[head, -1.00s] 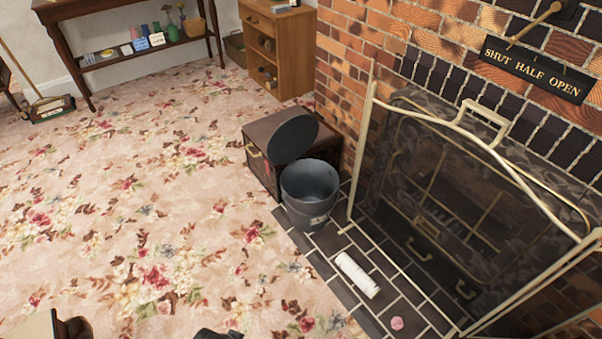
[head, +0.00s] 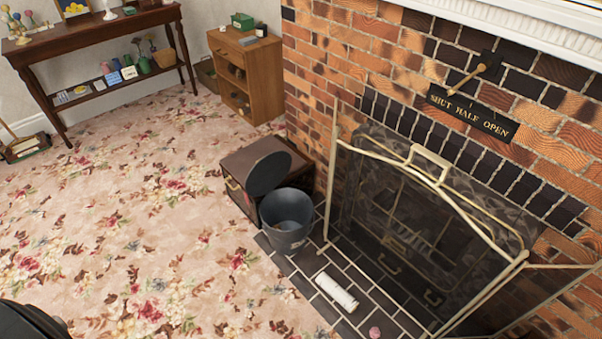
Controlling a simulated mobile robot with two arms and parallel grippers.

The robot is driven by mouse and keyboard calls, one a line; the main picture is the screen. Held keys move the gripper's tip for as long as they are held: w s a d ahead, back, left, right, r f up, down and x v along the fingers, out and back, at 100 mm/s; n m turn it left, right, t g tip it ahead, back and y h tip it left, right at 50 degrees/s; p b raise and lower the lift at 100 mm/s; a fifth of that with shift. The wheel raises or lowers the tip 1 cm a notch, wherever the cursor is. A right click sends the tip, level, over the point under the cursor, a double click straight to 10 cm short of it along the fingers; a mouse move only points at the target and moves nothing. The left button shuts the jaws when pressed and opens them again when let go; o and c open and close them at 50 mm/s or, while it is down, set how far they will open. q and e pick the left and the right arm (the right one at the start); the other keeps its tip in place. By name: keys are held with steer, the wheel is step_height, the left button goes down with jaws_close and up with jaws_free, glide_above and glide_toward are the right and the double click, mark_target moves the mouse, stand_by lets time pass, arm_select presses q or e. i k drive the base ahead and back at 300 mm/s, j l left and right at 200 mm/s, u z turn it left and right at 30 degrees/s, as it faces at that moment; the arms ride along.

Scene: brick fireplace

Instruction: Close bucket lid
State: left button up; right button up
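The dark grey bucket (head: 287,226) stands upright on the tiled hearth, beside the left end of the fire screen. Its round lid (head: 268,173) is open, tilted up at the bucket's back left, and the inside of the bucket shows. A brown wooden box (head: 236,178) stands right behind the lid. Neither gripper is recognisable in the head view. A dark part of my body shows at the bottom left corner.
The metal fire screen (head: 428,220) stands close to the bucket's right. A white cylinder (head: 337,292) and a pink round object (head: 375,332) lie on the hearth. The floral carpet (head: 130,220) to the left is clear. A wooden cabinet (head: 262,80) stands behind.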

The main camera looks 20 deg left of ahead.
mark_target(268, 172)
steer(key=i+j+z, duration=0.15)
steer(key=j+z, duration=0.2)
steer(key=i+j+z, duration=0.1)
steer(key=j+z, duration=0.55)
steer(key=i+l, duration=0.05)
